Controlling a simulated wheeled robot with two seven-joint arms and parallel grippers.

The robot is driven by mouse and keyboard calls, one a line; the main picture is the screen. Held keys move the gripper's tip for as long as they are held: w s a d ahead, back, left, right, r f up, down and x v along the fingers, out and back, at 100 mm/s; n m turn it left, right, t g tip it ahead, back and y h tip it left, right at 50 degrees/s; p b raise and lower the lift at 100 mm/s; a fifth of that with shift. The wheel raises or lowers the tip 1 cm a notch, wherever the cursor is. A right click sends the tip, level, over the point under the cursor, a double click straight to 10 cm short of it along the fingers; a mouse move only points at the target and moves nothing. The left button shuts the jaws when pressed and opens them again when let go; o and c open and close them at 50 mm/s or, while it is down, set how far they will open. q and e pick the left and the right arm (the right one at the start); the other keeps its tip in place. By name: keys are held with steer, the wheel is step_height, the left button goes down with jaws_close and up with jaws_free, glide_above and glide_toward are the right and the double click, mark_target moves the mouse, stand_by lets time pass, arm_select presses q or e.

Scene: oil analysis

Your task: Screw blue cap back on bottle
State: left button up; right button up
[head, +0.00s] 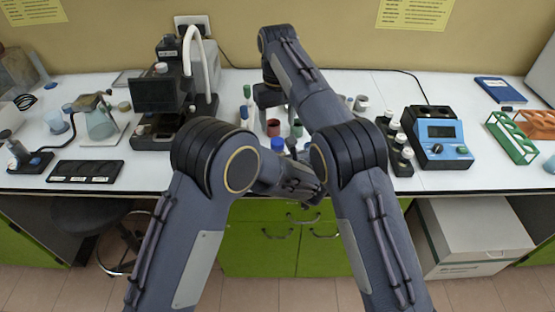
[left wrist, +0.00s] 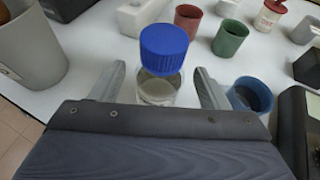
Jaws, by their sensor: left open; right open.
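A clear glass bottle (left wrist: 158,87) with a blue cap (left wrist: 164,48) on its top stands upright on the white table in the left wrist view. Whether the cap is screwed tight cannot be told. The blue cap also shows in the head view (head: 278,144), with the bottle body mostly hidden behind my left arm. My left gripper (left wrist: 160,90) is open, with one finger on each side of the bottle below the cap, and gaps show beside the glass.
A red cup (left wrist: 187,22), a green cup (left wrist: 230,38) and a blue cup (left wrist: 250,95) stand close to the bottle. A grey beaker (left wrist: 32,45) is at the left. A blue device (head: 440,138) and several vials stand right of my arms.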

arm_select(q)
steer(key=shift+b+v, duration=0.3)
steer(key=shift+v, duration=2.05)
arm_select(e)
steer(key=shift+f, duration=0.45)
